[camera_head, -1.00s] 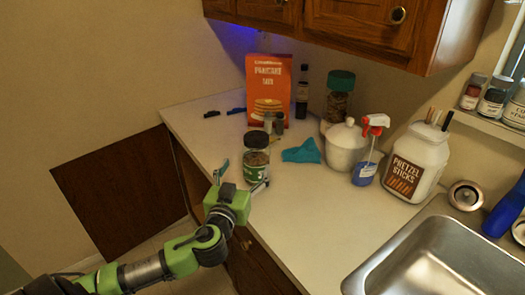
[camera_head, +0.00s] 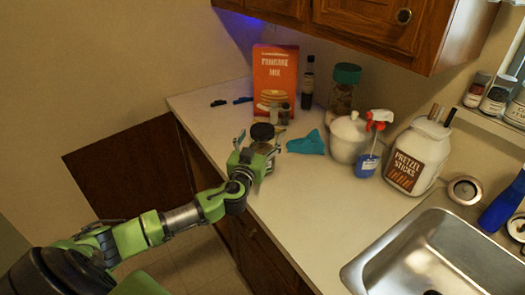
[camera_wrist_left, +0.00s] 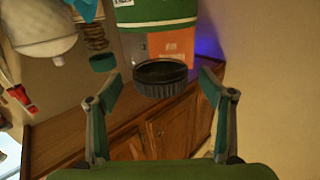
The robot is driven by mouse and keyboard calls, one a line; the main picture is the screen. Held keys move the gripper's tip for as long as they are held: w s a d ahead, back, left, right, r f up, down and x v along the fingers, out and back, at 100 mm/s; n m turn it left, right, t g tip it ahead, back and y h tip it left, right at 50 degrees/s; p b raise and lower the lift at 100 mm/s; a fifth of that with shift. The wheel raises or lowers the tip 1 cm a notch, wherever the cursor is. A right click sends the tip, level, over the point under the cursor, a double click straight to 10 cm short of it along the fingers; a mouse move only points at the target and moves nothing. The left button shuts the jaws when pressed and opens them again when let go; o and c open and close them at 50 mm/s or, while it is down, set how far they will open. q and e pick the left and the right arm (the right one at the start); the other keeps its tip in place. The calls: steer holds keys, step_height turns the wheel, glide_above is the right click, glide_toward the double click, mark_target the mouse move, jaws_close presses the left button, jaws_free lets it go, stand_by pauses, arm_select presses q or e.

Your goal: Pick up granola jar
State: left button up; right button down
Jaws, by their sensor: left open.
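A clear jar with a dark lid (camera_head: 262,132) stands near the counter's left edge. Its green label shows in the left wrist view (camera_wrist_left: 155,12), upside down, but no name is readable. My left gripper (camera_head: 258,146) is open at this jar and partly hides it. In the left wrist view, the jar's black lid (camera_wrist_left: 160,76) lies between the two spread fingers, with gaps on both sides. A second jar with a green lid (camera_head: 346,74) and brown contents stands at the back. I cannot read which jar is granola. My right gripper is not in view.
Behind the near jar are small shakers (camera_head: 284,112) and an orange pancake mix box (camera_head: 274,78). A teal cloth (camera_head: 307,143), white lidded pot (camera_head: 345,140), spray bottle (camera_head: 368,158) and pretzel jar (camera_head: 417,158) stand to the right. The front counter is clear beside the sink (camera_head: 440,250).

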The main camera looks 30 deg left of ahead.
arm_select(q)
steer(key=shift+p+x, duration=0.4)
steer(key=shift+x, duration=0.75)
steer(key=shift+w+a+f, duration=0.1)
steer(key=shift+w+a, duration=0.1)
steer(key=shift+w, duration=0.3)
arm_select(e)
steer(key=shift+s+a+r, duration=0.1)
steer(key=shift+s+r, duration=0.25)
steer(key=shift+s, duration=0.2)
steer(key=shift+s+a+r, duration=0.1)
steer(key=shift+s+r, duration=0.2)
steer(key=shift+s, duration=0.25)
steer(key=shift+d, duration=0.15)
arm_select(q)
steer(key=c, duration=1.9)
jaws_close()
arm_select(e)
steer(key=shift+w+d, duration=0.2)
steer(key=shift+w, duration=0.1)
arm_select(q)
steer(key=shift+r, duration=0.25)
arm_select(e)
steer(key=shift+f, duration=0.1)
